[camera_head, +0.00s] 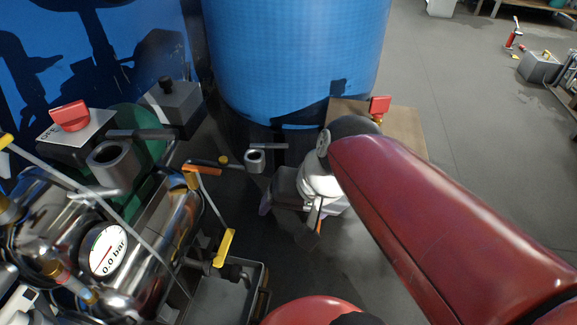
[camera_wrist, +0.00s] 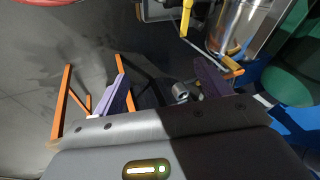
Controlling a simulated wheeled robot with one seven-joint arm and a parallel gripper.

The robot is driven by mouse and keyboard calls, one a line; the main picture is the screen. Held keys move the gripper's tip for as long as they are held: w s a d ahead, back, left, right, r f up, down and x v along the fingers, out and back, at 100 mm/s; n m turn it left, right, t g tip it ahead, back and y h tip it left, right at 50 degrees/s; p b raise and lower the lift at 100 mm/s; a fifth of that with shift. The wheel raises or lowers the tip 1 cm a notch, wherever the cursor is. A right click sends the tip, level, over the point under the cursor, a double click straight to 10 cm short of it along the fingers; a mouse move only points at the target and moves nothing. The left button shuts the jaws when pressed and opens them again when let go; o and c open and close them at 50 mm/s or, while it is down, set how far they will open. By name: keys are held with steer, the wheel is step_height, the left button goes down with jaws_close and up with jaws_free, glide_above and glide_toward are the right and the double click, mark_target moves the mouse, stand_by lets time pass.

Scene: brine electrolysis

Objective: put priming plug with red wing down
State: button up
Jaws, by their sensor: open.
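The priming plug with the red wing (camera_head: 379,106) stands upright on a tan board (camera_head: 404,132) beside the blue tank, just beyond my red arm. My forearm and wrist partly hide the board. My gripper (camera_wrist: 163,84) is open, with its two purple fingers spread apart and nothing held between them. In the head view, my gripper's body (camera_head: 288,184) is to the left of the plug and apart from it. A small grey metal socket (camera_wrist: 180,91) shows beyond the gap between the fingers in the wrist view. The plug does not show clearly in the wrist view.
A grey ring-shaped holder (camera_head: 255,160) is left of my gripper. Shiny piping with a gauge reading 0.0 bar (camera_head: 108,249), a red knob (camera_head: 70,115) and yellow handles crowd the left. The blue tank (camera_head: 298,55) stands behind.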

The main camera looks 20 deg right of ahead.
steer(key=d+r+n+h, duration=0.1)
steer(key=n, duration=0.1)
steer(key=s+d+r+n+t+h, duration=0.1)
steer(key=shift+s+n+t+h, duration=0.2)
steer(key=shift+n+t+h, duration=0.1)
steer(key=shift+n, duration=0.1)
